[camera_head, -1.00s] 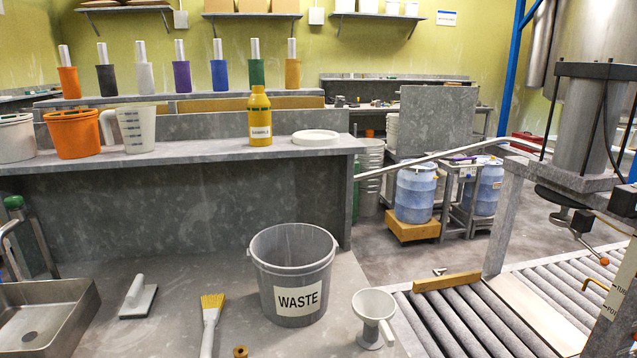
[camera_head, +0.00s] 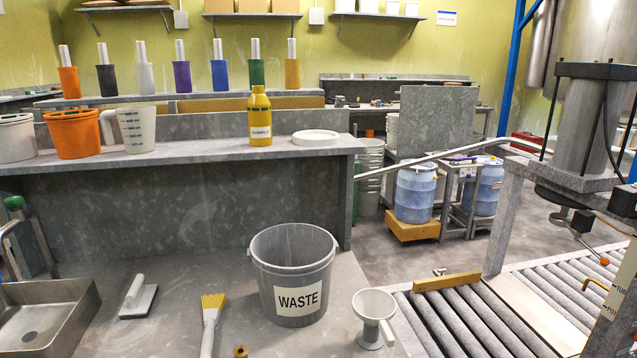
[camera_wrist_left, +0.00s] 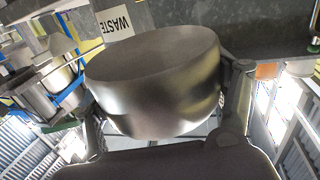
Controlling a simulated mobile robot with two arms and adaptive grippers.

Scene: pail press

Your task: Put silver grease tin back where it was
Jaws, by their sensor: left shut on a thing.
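The silver grease tin (camera_wrist_left: 150,95) is a short, wide metal cylinder that fills the middle of the left wrist view. My left gripper (camera_wrist_left: 162,82) is shut on it, with one finger at each side of the tin. The tin looks raised, but its height above any surface cannot be told. Neither the tin nor either gripper shows in the head view. My right gripper is in no view.
A grey WASTE bucket (camera_head: 293,272) stands on the lower bench, between a brush (camera_head: 211,318) and a white funnel (camera_head: 373,312). The upper shelf holds a yellow SAMPLE bottle (camera_head: 259,117) and a white lid (camera_head: 315,137). A roller conveyor (camera_head: 455,315) lies right.

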